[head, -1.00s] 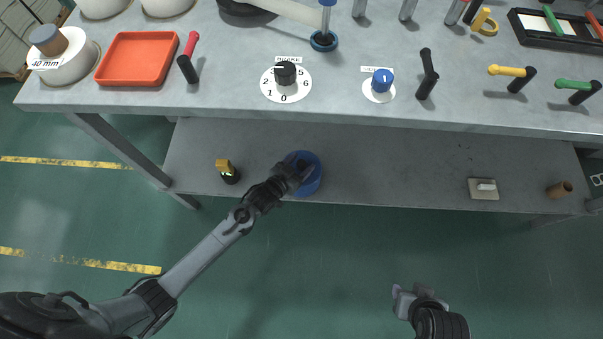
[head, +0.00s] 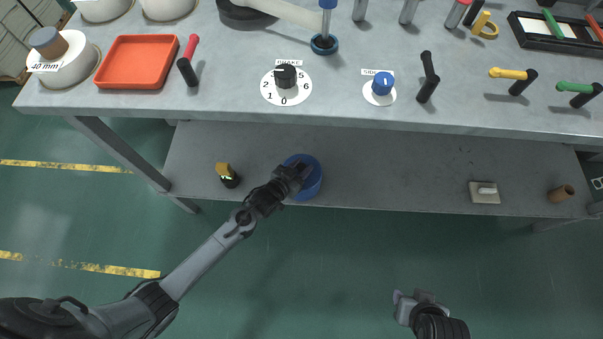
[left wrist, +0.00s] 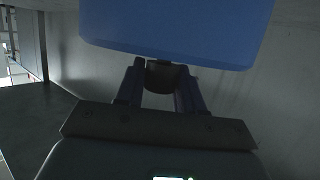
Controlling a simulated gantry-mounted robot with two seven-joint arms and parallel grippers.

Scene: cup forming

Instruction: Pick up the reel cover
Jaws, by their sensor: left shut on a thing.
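The blue round thing (head: 313,187), which I take to be the reel cover, is at the lower shelf below the bench. My left gripper (head: 296,173) reaches over it and hides part of its top. In the left wrist view the blue body (left wrist: 180,30) fills the top of the picture. The left fingers (left wrist: 160,88) are shut on a dark knob (left wrist: 162,75) at its near side. I cannot tell whether the cover touches the shelf. My right gripper (head: 408,300) hangs over the green floor, far from the cover; its jaws are too small to read.
The lower shelf (head: 400,175) also bears a black-and-yellow item (head: 228,175), a pale block (head: 484,192) and a brown cylinder (head: 561,193).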

